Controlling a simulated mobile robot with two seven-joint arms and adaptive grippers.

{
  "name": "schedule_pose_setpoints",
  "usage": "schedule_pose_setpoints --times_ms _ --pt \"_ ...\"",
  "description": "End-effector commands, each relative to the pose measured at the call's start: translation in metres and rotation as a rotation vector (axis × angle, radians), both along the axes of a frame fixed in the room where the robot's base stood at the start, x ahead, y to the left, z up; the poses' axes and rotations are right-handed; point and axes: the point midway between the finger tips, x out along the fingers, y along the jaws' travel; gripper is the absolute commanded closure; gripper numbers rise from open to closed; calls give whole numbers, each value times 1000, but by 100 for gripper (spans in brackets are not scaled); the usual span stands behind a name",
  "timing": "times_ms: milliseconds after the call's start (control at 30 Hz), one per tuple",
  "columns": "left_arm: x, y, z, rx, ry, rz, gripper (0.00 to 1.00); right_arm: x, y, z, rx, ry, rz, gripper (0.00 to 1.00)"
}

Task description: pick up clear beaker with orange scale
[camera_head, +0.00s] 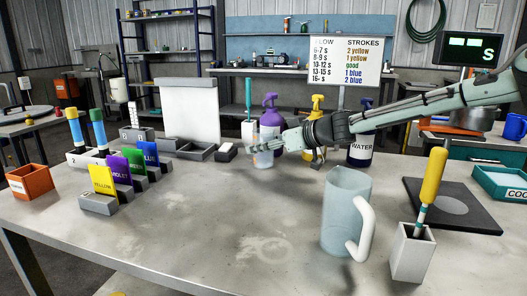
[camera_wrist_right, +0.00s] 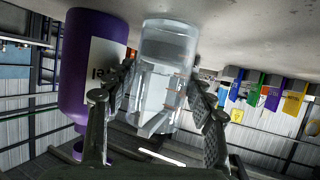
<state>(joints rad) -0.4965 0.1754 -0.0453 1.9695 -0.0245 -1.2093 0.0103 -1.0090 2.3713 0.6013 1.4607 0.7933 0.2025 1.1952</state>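The clear beaker (camera_head: 264,158) stands upright on the table beside a purple bottle. In the right wrist view the beaker (camera_wrist_right: 165,45) appears upside down between my fingers, with a faint orange-red mark on its wall. My right gripper (camera_head: 262,147) reaches in from the right at the beaker. In the wrist view the right gripper's two fingers (camera_wrist_right: 162,68) lie on either side of the beaker, close to its walls. I cannot tell whether they press on it. My left gripper is out of view.
The purple bottle (camera_wrist_right: 92,65) is close beside one finger. A yellow spray bottle (camera_head: 316,112) and a water bottle (camera_head: 362,148) stand under my right arm. A large jug (camera_head: 343,205) stands in front. The table's middle front is clear.

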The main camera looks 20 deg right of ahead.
Motion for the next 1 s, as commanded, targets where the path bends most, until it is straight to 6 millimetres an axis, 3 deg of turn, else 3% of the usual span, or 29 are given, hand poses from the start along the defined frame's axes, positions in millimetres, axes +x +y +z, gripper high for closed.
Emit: schedule_pose_setpoints --times_ms 33,300,900,1000 --pt "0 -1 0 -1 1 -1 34 0 0 0 0 0 0 55" --pt "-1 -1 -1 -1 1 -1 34 0 0 0 0 0 0 88" --pt "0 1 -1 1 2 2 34 0 1 14 -1 -3 1 88" --pt "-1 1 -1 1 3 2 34 -7 -6 13 2 -1 -1 88"
